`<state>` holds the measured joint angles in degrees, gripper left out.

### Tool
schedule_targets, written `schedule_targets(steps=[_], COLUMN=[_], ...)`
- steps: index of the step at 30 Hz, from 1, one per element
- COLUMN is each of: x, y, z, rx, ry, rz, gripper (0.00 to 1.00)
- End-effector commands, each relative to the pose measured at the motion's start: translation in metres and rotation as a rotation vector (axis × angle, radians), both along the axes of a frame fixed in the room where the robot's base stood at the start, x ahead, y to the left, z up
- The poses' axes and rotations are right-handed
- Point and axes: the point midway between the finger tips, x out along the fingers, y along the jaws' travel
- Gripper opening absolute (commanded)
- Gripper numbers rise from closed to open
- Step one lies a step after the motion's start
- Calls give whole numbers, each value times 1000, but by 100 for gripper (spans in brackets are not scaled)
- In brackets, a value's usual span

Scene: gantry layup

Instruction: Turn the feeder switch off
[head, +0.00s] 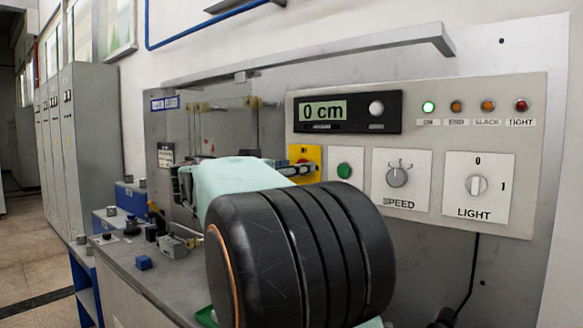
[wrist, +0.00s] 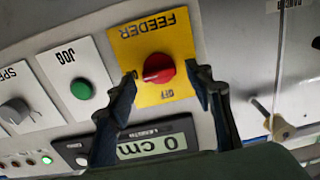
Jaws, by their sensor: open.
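The feeder switch is a red knob (wrist: 158,68) on a yellow plate (wrist: 178,38), seen upside down in the wrist view. Its ridge appears to lie roughly sideways, with the OFF label below it in the picture. My gripper (wrist: 163,72) is open, with one dark finger on each side of the knob. Small gaps seem to show between the fingers and the knob. In the head view the yellow plate (head: 304,152) is partly covered by my gripper (head: 303,168), and the knob is mostly hidden.
Beside the plate are a green JOG button (wrist: 81,89), a SPEED dial (head: 397,176) and a LIGHT switch (head: 476,185). The display (head: 325,111) reads 0 cm. The green lamp (head: 428,107) looks lit. A rail (head: 310,56) juts out above the panel.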

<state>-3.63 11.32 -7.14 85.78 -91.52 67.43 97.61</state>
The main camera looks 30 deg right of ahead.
Motion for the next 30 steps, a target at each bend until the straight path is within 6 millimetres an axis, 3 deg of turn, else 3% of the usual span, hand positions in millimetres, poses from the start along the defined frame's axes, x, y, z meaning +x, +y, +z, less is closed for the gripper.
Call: schedule_targets(steps=[3,15,30], x=[0,0,1], y=[0,1,1], z=[0,0,-2], rx=[0,0,-53], ry=[0,0,151], rz=[0,0,1], gripper=[48,6,6])
